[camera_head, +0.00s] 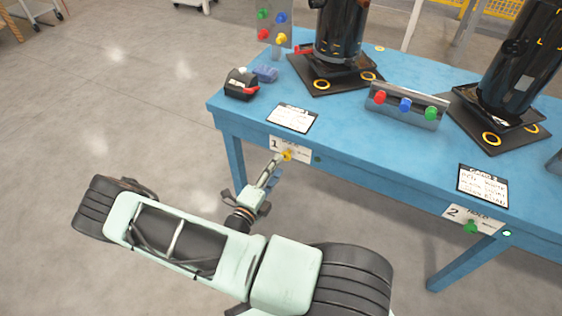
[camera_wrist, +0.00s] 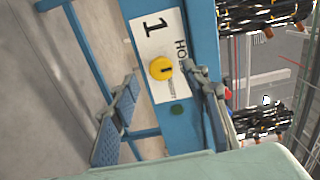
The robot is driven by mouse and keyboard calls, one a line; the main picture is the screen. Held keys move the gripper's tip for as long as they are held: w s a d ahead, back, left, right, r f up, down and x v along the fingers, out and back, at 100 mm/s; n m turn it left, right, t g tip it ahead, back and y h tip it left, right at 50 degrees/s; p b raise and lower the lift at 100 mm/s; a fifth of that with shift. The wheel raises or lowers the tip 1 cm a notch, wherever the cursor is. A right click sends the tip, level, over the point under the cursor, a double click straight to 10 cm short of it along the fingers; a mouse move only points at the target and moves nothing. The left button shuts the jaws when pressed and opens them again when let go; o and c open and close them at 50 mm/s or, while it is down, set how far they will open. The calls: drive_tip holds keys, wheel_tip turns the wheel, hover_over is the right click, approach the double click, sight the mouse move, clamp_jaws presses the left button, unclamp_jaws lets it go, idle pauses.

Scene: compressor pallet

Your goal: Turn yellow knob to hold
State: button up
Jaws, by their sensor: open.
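The yellow knob (camera_head: 286,155) sits on a white label plate (camera_head: 299,151) marked 1 on the front edge of the blue table. In the wrist view the yellow knob (camera_wrist: 161,68) shows a dark mark on its face, and the plate (camera_wrist: 151,34) reads "1" and "HO…", with the rest partly covered. My gripper (camera_head: 272,172) reaches up to the table edge close to the knob. In the wrist view my gripper (camera_wrist: 166,100) is open, its blue-padded fingers apart on either side of the knob. I cannot tell how far the fingertips are from the knob.
The blue table (camera_head: 350,140) carries black cylinders on dark bases, a panel with red, blue and green knobs (camera_head: 405,105), a black and red device (camera_head: 241,84) and paper cards. A green knob (camera_head: 471,227) sits on plate 2 at the right.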

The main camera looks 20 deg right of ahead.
drive_tip(key=v, duration=0.8)
drive_tip(key=shift+r, duration=0.1)
